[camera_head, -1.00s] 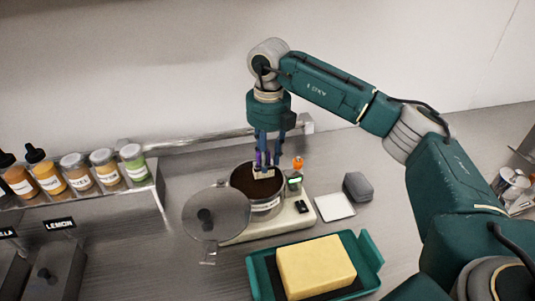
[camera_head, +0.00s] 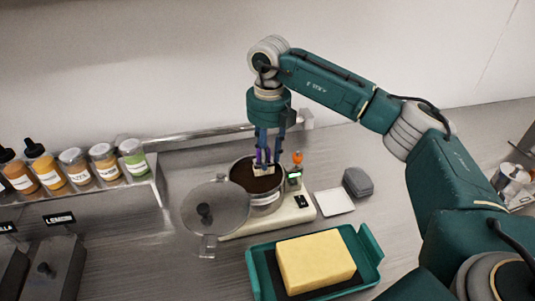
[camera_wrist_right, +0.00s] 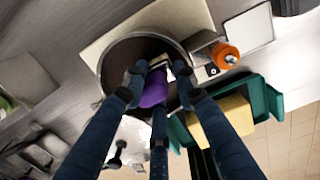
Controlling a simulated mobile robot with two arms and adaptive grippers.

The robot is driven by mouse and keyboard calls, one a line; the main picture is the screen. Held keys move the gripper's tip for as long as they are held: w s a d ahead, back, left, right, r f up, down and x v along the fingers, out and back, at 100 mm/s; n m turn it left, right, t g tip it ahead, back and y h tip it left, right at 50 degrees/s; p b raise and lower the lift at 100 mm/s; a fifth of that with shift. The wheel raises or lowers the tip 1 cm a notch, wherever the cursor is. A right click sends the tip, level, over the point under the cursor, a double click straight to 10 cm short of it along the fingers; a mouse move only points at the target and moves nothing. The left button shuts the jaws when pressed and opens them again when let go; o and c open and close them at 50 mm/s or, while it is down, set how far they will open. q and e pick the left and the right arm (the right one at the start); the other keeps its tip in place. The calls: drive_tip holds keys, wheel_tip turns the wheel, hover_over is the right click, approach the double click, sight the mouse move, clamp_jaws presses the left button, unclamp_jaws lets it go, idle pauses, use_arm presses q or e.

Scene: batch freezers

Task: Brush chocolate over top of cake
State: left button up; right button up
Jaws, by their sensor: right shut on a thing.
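My right gripper (camera_head: 266,158) points down over the open pot and is shut on a brush with a purple handle (camera_wrist_right: 154,90). The brush's pale head (camera_head: 263,172) is at the pot's mouth, over the dark chocolate (camera_head: 244,177); whether it touches the chocolate I cannot tell. The pot (camera_head: 268,209) stands on a cream-coloured heating base (camera_head: 290,217). The cake, a plain yellow block (camera_head: 315,262), lies in a teal tray (camera_head: 369,257) in front of the base; it also shows in the right wrist view (camera_wrist_right: 222,118). My left gripper is not in view.
A round lid (camera_head: 225,200) sits tilted open at the pot's left. An orange-topped part (camera_head: 297,157) stands close right of the pot. A white square (camera_head: 333,202) and a grey block (camera_head: 357,182) lie to the right. Several bottles and jars (camera_head: 75,163) line the left shelf.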

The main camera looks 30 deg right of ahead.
drive_tip(key=shift+f, duration=0.45)
idle(1.1)
drive_tip(key=shift+r, duration=0.1)
drive_tip(key=shift+r+p, duration=2.15)
drive_tip(key=shift+r, duration=1.35)
drive_tip(key=shift+f, duration=0.1)
